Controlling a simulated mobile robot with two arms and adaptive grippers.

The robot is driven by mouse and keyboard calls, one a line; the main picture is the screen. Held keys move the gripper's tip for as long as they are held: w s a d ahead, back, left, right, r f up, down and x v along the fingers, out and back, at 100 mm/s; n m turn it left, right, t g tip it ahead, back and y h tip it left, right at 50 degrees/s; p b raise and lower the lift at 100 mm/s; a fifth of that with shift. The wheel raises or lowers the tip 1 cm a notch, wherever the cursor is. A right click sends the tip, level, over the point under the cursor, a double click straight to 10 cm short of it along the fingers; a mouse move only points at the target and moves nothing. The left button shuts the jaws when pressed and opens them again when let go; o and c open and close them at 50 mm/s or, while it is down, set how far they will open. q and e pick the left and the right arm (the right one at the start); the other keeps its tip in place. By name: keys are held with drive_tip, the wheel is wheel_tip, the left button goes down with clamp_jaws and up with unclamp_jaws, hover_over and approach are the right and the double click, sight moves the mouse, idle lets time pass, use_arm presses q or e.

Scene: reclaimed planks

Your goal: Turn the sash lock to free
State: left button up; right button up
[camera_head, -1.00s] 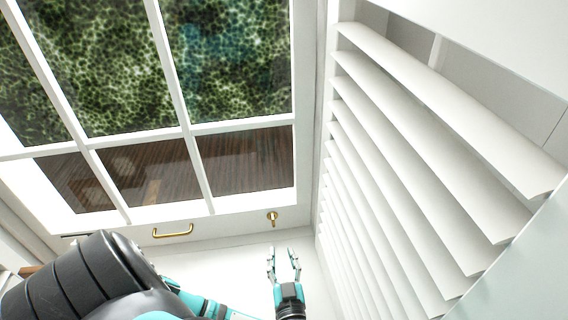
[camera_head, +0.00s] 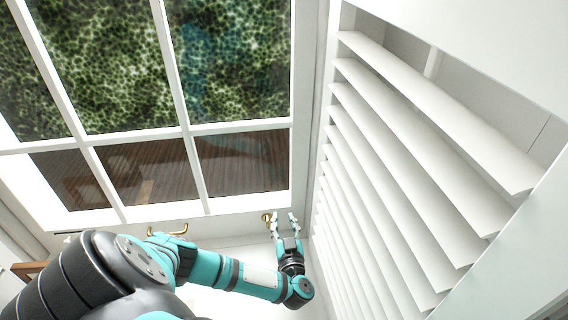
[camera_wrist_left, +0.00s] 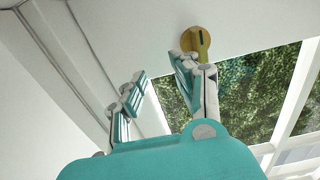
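The sash lock (camera_head: 267,217) is a small brass piece on the white bottom rail of the window. In the wrist view the lock (camera_wrist_left: 196,32) shows a round plate with a narrow lever, partly hidden behind a finger. My left gripper (camera_head: 284,219) is open, with its fingers pointing up at the rail, just right of the lock. In the wrist view my left gripper (camera_wrist_left: 158,69) has a clear gap between its fingers, and one finger overlaps the lock's edge. I cannot tell whether it touches. My right gripper is out of view.
A brass pull handle (camera_head: 168,231) sits on the same rail to the left, partly behind my arm. White louvred slats (camera_head: 400,170) stand close on the right of my gripper. The window panes (camera_head: 235,60) are above.

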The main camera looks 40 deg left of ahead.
use_arm(q)
drive_tip(key=shift+s+a, duration=0.25)
drive_tip(key=shift+a, duration=0.05)
clamp_jaws()
drive_tip(key=shift+w+d, duration=0.15)
drive_tip(key=shift+d, duration=0.05)
drive_tip(key=c, duration=0.5)
unclamp_jaws()
drive_tip(key=o, duration=0.6)
